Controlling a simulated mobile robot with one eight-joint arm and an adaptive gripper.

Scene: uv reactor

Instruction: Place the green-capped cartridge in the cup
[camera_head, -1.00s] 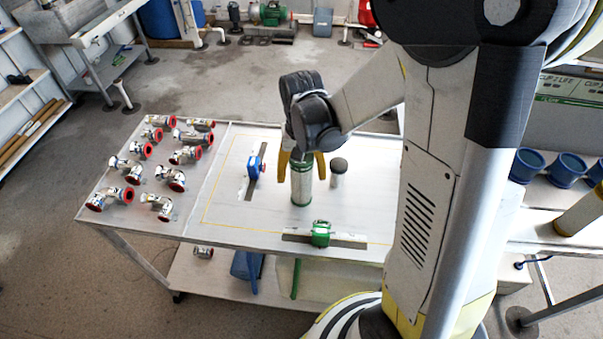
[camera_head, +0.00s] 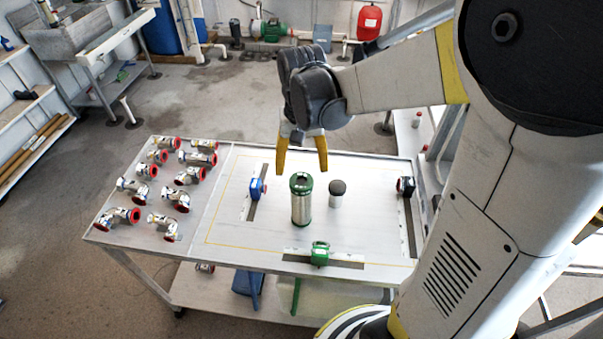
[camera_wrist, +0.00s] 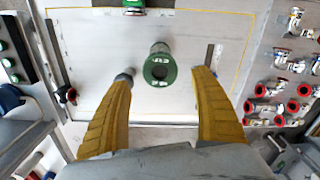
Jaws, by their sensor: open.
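The green-capped cartridge (camera_head: 301,208), a silver cylinder with green bands, stands upright on the table (camera_head: 225,225). It shows from above in the wrist view (camera_wrist: 160,68), with a dark recess in its green top. My gripper (camera_head: 301,170) is open and empty above it, its yellow fingers spread to either side of the cap. In the wrist view the cartridge top lies between and slightly beyond the fingertips (camera_wrist: 165,78). No cup shows in the current views.
A short dark-topped cylinder (camera_head: 336,200) stands just right of the cartridge. Blue (camera_head: 257,189), green (camera_head: 320,253) and dark (camera_head: 405,187) sliders on rulers surround it. Several red-flanged pipe fittings (camera_head: 135,214) lie on the left. The table between is clear.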

